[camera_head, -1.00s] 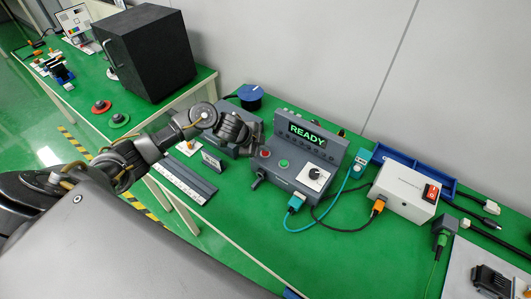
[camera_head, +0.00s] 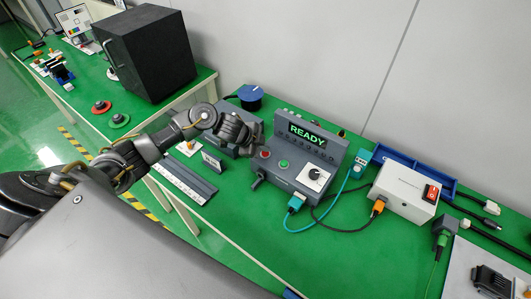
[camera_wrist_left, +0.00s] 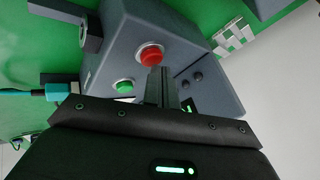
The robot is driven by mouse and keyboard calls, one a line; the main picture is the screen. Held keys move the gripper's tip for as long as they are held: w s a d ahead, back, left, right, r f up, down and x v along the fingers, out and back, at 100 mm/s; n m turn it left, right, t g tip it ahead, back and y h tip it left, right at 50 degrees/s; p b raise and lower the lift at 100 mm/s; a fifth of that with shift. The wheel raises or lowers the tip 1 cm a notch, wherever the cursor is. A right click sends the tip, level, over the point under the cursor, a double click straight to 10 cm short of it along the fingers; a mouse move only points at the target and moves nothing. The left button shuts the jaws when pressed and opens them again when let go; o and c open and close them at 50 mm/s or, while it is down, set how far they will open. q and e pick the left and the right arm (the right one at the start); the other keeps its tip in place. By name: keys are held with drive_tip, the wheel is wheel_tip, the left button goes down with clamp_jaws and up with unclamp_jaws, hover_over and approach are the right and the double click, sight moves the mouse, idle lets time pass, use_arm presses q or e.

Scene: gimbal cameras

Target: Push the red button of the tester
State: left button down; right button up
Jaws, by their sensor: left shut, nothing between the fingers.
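The tester (camera_head: 298,165) is a grey box on the green table with a lit screen reading READY (camera_head: 307,134). My left gripper (camera_head: 257,137) is above the tester's left part, close to the red button. In the left wrist view the shut fingers (camera_wrist_left: 158,76) point at the red button (camera_wrist_left: 150,55), their tips just at its near edge; whether they touch cannot be told. The green button (camera_wrist_left: 124,86) is to its left. My right gripper is not in view.
A white power box (camera_head: 403,188) with a red switch stands right of the tester, joined by cables. A blue tray (camera_head: 400,163) lies behind it. A blue spool (camera_head: 250,94) is at the back. A black box (camera_head: 147,55) stands on the left table.

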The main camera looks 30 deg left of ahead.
sight(263, 153)
use_arm(q)
drive_tip(key=shift+f, duration=0.1)
idle(0.5)
drive_tip(key=shift+s+f, duration=0.1)
drive_tip(key=shift+f, duration=0.25)
drive_tip(key=shift+r+p, duration=0.35)
drive_tip(key=shift+p, duration=0.05)
drive_tip(key=shift+r, duration=0.1)
idle(0.3)
drive_tip(key=shift+r, duration=0.15)
wheel_tip(263, 153, up, 6)
drive_tip(key=p, duration=0.6)
drive_tip(key=shift+p, duration=0.4)
drive_tip(key=shift+f, duration=0.2)
